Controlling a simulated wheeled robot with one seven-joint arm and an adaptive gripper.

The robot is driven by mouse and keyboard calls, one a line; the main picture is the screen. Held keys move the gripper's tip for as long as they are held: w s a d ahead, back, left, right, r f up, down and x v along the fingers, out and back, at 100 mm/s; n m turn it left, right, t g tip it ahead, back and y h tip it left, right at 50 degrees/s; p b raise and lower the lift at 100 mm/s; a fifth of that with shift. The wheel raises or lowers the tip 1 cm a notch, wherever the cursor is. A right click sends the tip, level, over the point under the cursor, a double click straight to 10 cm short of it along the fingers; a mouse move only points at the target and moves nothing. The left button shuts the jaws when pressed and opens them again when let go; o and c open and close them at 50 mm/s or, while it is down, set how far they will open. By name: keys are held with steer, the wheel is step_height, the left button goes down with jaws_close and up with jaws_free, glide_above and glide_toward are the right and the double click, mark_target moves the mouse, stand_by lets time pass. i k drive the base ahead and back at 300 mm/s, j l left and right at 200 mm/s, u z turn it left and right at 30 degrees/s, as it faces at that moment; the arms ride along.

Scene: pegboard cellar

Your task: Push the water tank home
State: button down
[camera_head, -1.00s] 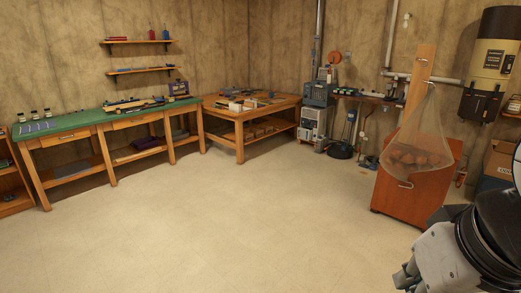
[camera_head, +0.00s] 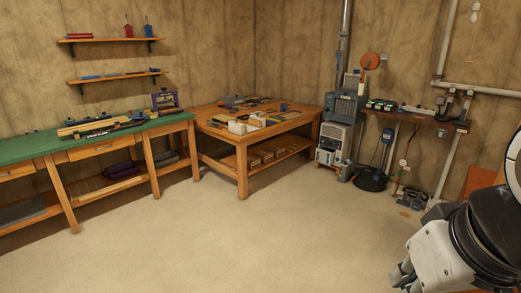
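No part is plainly readable as a water tank. A white and grey boxy appliance (camera_head: 333,143) stands on the floor between the low wooden table and the wall bench, with a darker grey case on top. A pale block shows low on its front, but I cannot tell whether this is a tank or how far it sticks out. My arm fills the lower right corner; my gripper (camera_head: 402,275) shows only in part at its lower left end, far from the appliance. Its fingers are too unclear to tell open from shut.
The low wooden table (camera_head: 213,130) stands left of the appliance, the green-topped workbench (camera_head: 30,152) farther left. A round black device (camera_head: 371,180) lies on the floor right of the appliance, beneath the wall bench (camera_head: 415,117). The floor (camera_head: 270,235) in front is clear.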

mark_target(325, 155)
steer(key=i, duration=2.15)
steer(key=i+z, duration=0.1)
steer(key=i, duration=0.95)
steer(key=i+j, duration=0.2)
steer(key=i, duration=0.9)
steer(key=i+j, duration=0.1)
steer(key=i, duration=0.95)
steer(key=i+z, duration=0.2)
steer(key=i, duration=0.2)
steer(key=i+j+z, duration=0.25)
steer(key=i, duration=0.2)
steer(key=i+j+z, duration=0.2)
steer(key=i, duration=0.2)
